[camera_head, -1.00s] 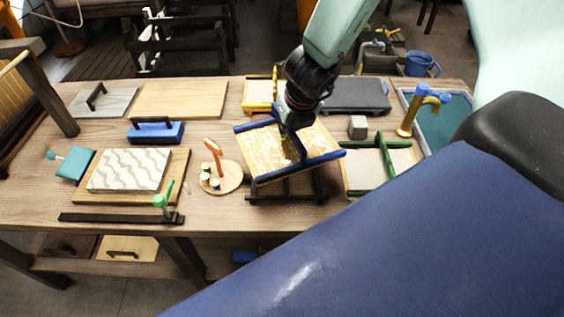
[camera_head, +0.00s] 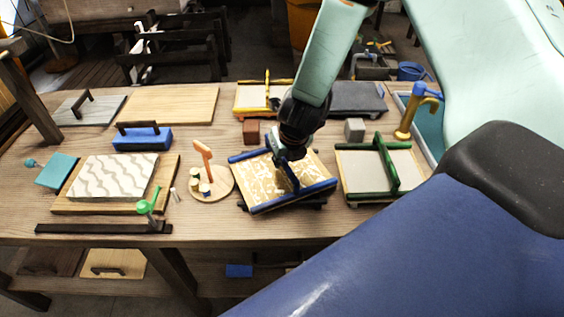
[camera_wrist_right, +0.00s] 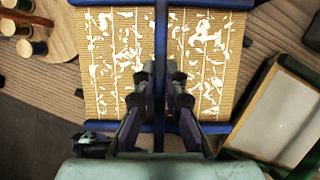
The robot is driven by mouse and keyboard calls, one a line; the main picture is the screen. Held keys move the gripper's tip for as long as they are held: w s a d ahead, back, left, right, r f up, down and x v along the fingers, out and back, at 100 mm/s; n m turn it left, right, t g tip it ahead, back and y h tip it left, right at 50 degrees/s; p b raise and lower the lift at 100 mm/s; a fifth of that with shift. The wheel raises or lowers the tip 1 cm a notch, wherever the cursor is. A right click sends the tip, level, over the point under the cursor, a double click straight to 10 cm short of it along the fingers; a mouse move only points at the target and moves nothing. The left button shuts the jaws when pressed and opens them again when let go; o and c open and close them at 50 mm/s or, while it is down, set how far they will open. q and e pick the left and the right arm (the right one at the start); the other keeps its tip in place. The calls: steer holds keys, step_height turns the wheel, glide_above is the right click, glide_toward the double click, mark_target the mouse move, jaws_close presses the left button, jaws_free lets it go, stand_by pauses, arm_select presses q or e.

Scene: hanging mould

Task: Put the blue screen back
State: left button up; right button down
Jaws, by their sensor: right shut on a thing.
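The blue screen (camera_head: 265,188) has blue side bars, a blue middle bar and a tan mesh with white shapes. My right gripper (camera_head: 288,165) is shut on its middle bar; the wrist view shows the fingers (camera_wrist_right: 166,95) around that bar and the screen (camera_wrist_right: 112,60) below. The screen is slightly tilted, low over a dark stand (camera_head: 312,206), which it mostly hides. I cannot tell whether screen and stand touch. My left gripper is out of view.
A green-barred screen (camera_head: 358,170) stands close on the right, a yellow-barred one (camera_head: 249,98) behind. A round board with spools (camera_head: 218,186) is close on the left. A brown block (camera_head: 251,132) and a grey block (camera_head: 354,129) sit behind. Bare table lies in front.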

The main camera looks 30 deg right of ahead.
steer(key=shift+w+d, duration=0.1)
steer(key=shift+f+b, duration=0.15)
steer(key=shift+b, duration=0.25)
steer(key=c, duration=1.7)
jaws_free()
steer(key=shift+f, duration=0.1)
steer(key=shift+o, duration=1.4)
